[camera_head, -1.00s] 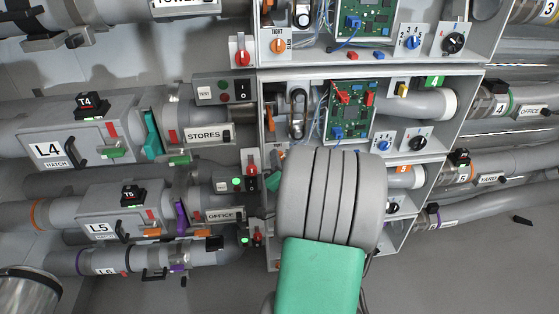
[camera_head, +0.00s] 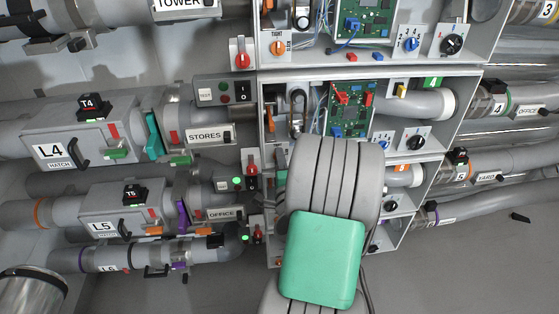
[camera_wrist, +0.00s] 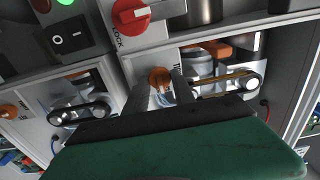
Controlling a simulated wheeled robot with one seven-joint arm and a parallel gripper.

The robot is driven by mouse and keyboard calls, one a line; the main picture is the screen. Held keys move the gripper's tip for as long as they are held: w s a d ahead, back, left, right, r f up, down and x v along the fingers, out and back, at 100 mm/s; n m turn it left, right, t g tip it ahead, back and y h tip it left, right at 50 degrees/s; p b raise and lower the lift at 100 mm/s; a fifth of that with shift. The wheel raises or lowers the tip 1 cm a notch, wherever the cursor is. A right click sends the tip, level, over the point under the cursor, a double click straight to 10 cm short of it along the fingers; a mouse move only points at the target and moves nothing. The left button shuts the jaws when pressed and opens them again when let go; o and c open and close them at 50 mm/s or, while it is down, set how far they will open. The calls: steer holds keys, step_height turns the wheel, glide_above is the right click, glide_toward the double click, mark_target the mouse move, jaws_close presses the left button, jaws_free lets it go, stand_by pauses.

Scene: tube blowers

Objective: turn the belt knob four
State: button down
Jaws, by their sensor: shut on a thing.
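In the wrist view, an orange belt knob (camera_wrist: 160,76) sits on a pale plate, below a red LOCK knob (camera_wrist: 130,14). My gripper (camera_wrist: 161,90) has its two grey fingers on either side of this knob and is shut on it. A belt (camera_wrist: 225,82) on pulleys lies to the right of it. In the head view my arm hides the gripper and the held knob, so I cannot read its number. The middle compartment there, with the green 4 tag (camera_head: 433,82), shows a belt (camera_head: 298,108) at its left end.
A second belt (camera_wrist: 80,112) and another orange knob (camera_wrist: 8,111) are at left in the wrist view. A black rocker switch (camera_wrist: 70,40) is close by. Compartment walls, a circuit board (camera_head: 350,108) and wires surround my arm in the head view.

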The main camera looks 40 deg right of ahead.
stand_by(0.5)
steer(key=c, duration=1.3)
jaws_free()
steer(key=shift+a, duration=0.1)
steer(key=b+v, duration=0.3)
steer(key=v, duration=0.4)
steer(key=shift+s+a, duration=0.25)
